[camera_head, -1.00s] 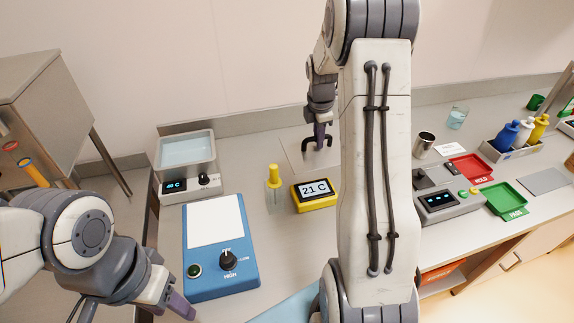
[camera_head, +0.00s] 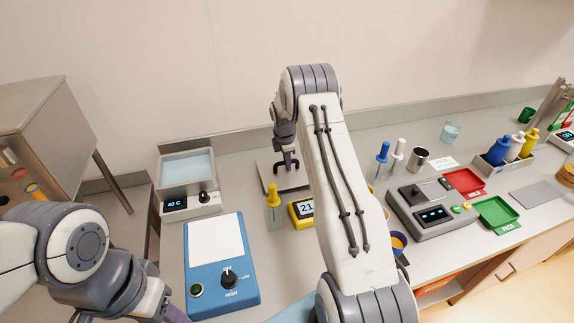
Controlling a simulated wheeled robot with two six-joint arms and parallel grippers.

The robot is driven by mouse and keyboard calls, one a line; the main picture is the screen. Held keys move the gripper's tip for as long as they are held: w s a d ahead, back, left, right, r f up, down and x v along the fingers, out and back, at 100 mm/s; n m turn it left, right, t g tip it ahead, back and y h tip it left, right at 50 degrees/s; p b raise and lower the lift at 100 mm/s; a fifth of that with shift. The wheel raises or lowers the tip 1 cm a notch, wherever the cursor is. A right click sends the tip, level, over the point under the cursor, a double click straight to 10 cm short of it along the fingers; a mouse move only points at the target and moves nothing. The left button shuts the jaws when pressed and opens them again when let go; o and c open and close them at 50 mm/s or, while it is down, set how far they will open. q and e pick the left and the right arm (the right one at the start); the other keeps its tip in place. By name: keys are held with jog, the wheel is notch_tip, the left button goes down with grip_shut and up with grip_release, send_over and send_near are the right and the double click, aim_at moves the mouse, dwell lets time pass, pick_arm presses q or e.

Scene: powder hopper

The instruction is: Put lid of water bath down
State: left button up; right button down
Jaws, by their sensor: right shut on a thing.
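The water bath (camera_head: 187,205) stands open at the back left, with pale blue water in its basin and 40 C on its display. My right gripper (camera_head: 287,166) is shut on the handle of the bath's flat grey lid (camera_head: 268,180), to the right of the bath. The lid is level, at or just above the bench behind the yellow thermometer; I cannot tell if it touches. My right forearm hides its right part. My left gripper (camera_head: 176,314) is at the lower left edge, mostly cut off, so its opening does not show.
In front of the lid are a yellow-capped bottle (camera_head: 273,212) and the yellow thermometer (camera_head: 302,212), partly hidden by my arm. The blue hotplate (camera_head: 244,270) is in front of the bath. A grey instrument (camera_head: 432,214) and red (camera_head: 463,183) and green (camera_head: 497,213) trays stand right.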

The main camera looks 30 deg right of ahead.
jog(key=shift+f+p, duration=0.35)
jog(key=shift+f, duration=0.8)
jog(key=shift+f, duration=0.1)
jog(key=c, duration=0.8)
grip_release()
